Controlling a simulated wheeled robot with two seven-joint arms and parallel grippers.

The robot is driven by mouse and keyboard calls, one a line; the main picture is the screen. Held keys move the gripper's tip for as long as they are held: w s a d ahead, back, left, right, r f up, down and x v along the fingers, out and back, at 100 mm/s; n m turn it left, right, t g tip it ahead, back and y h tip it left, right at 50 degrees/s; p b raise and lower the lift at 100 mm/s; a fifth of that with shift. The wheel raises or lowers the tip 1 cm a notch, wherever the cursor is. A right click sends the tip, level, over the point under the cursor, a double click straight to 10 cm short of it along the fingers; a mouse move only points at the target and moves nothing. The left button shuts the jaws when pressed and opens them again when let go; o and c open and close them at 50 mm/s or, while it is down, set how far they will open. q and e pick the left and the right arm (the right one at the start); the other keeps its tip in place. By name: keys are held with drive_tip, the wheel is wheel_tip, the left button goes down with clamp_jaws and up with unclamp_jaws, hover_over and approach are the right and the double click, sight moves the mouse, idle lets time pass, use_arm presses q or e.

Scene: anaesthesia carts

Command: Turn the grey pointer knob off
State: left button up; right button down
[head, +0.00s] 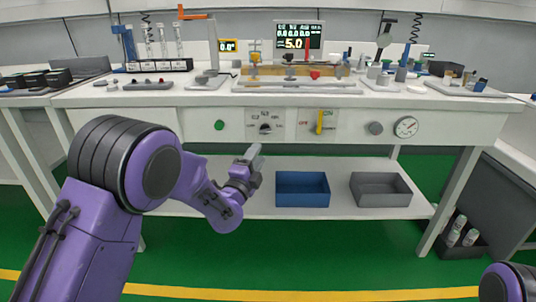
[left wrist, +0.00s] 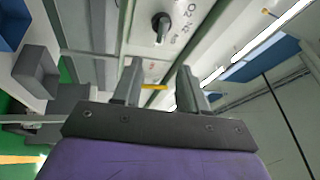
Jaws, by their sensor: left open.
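The grey pointer knob (head: 265,128) sits on a white labelled plate on the front panel of the bench. It also shows near the top of the left wrist view (left wrist: 161,26), dark grey with a pale pointer mark. Printed labels surround it; which one it points to is too small to tell. My left gripper (head: 256,156) is open and empty, below and in front of the panel, apart from the knob. In the left wrist view its two fingers (left wrist: 158,82) stand apart, with the knob beyond them. My right gripper is out of view.
A yellow lever (head: 320,122) is right of the knob, with a round grey knob (head: 375,128) and a dial gauge (head: 405,127) further right. A green button (head: 219,125) is on the left. Blue (head: 302,189) and grey (head: 380,190) bins stand on the lower shelf.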

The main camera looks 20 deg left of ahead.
sight(266, 130)
use_arm(q)
drive_tip(key=x, duration=1)
drive_tip(key=shift+b, duration=0.3)
drive_tip(key=shift+w+r, duration=0.1)
clamp_jaws()
